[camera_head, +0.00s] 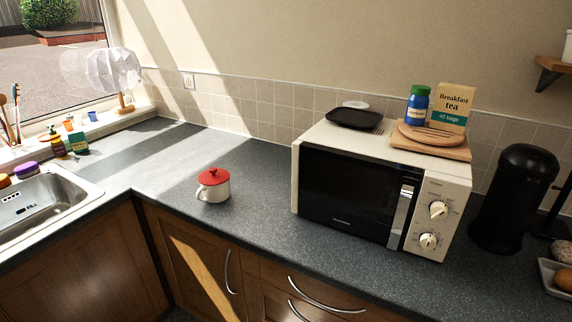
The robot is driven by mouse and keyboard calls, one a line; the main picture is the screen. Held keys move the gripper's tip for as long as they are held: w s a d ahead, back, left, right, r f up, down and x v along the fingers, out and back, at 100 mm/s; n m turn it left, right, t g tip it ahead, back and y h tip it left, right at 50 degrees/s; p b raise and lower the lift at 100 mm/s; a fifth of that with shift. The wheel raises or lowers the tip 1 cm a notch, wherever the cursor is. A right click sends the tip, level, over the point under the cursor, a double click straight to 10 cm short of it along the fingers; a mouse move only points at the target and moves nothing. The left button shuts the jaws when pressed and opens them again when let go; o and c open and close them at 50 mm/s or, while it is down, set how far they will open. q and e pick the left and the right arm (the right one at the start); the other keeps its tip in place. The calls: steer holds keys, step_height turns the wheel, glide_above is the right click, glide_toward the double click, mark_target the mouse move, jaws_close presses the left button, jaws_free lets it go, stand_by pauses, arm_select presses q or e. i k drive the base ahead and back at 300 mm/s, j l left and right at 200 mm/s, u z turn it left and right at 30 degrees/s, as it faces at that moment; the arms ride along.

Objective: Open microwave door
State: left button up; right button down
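A white microwave (455,180) stands on the dark grey counter, right of the middle of the head view. Its dark glass door (345,190) faces me and looks shut. A silver vertical handle (402,216) runs along the door's right edge. Right of the handle is a control panel with two round knobs (438,209). Neither my left nor my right gripper shows in this view.
A black tray (354,118), a blue bottle (418,106), a tea box (453,107) and wooden boards (430,146) sit on the microwave. A red-lidded white pot (213,186) stands to its left, a black canister (514,198) to its right. Counter (258,212) between pot and microwave is clear.

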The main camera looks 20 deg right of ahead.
mark_target(374, 198)
steer(key=z, duration=1.2)
